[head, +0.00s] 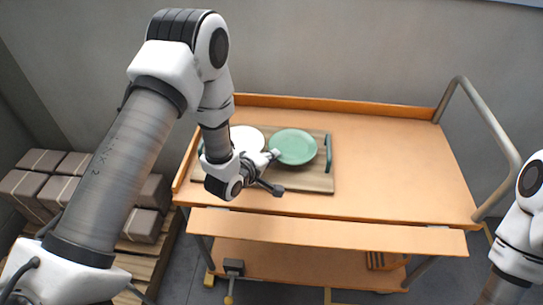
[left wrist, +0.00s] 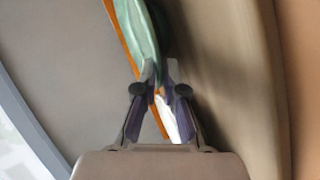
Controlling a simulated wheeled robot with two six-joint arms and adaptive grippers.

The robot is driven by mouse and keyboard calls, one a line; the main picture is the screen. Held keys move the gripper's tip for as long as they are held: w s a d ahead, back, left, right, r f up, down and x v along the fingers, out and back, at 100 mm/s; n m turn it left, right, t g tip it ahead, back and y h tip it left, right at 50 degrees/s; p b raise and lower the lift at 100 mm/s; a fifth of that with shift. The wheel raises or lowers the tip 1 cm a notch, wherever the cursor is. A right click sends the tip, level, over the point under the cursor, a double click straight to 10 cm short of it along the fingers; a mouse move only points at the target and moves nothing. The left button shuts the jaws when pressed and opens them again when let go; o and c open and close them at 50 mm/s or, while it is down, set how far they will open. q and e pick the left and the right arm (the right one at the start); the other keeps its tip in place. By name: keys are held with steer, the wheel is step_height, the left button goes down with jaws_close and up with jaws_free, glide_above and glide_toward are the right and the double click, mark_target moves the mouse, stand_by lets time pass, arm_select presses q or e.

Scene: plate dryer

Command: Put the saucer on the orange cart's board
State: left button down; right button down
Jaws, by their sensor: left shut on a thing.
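A green saucer (head: 295,147) is over the right part of the wooden board (head: 318,182) on the orange cart. My left gripper (head: 271,156) is shut on the saucer's left rim. In the left wrist view the green saucer (left wrist: 138,28) shows nearly edge-on, running up from between the fingertips (left wrist: 160,70). I cannot tell whether its underside touches the board. A white plate (head: 247,137) lies on the board to the left, partly hidden by my left arm. My right gripper is out of view.
The orange cart top (head: 400,165) is bare right of the board. The board has a dark green handle (head: 329,153) at its right end. A grey push rail (head: 490,125) rises at the cart's right. Brown boxes (head: 40,185) stand on a pallet at the left.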

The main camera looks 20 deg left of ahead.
arm_select(q)
steer(key=c, duration=1.6)
jaws_free()
steer(key=shift+o, duration=0.2)
steer(key=v, duration=1.2)
steer(key=shift+b, duration=0.3)
